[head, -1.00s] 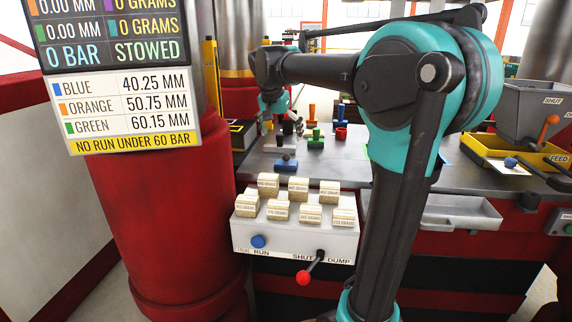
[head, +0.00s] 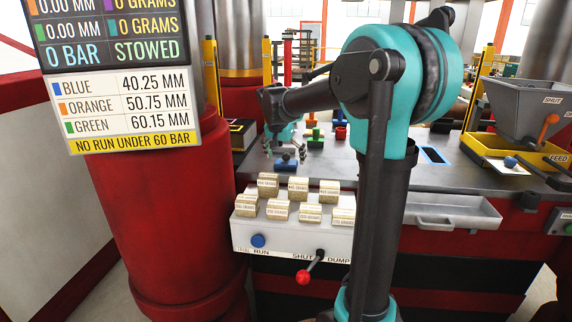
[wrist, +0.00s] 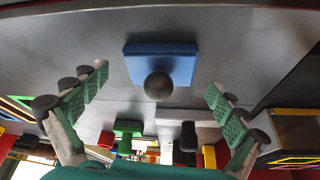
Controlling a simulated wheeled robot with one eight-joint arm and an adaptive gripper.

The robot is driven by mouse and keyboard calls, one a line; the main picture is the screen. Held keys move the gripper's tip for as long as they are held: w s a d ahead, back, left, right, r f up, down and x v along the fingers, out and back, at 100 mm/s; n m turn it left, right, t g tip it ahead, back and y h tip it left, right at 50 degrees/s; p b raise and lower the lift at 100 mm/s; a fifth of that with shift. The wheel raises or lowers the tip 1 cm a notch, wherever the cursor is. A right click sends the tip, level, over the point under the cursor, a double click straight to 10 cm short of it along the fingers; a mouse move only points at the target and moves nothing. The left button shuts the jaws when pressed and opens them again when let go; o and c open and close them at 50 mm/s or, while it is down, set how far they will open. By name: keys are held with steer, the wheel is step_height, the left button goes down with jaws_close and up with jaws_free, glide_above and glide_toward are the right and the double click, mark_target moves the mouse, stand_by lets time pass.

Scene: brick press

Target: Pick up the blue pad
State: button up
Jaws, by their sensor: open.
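A blue pad (wrist: 160,62) with a dark round knob lies on the grey bench, between and beyond my open fingers in the wrist view. In the head view the blue pad (head: 286,164) is at the front left of the bench, just below my gripper (head: 285,150). In the wrist view my gripper (wrist: 157,80) is open and empty, one finger to each side of the knob. The fingers appear clear of the pad; their exact height above it is hard to tell.
Behind are a green stamp-like piece (head: 316,142) and a red one (head: 341,133). A white box with several labelled blocks (head: 268,181) and a red-knobbed lever (head: 304,277) stands in front. A grey tray (head: 452,208) and a hopper (head: 522,108) are right.

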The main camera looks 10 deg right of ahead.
mark_target(285, 153)
steer(key=c, duration=1.3)
steer(key=shift+r, duration=0.55)
steer(key=c, duration=1)
step_height(285, 153, up, 19)
jaws_close()
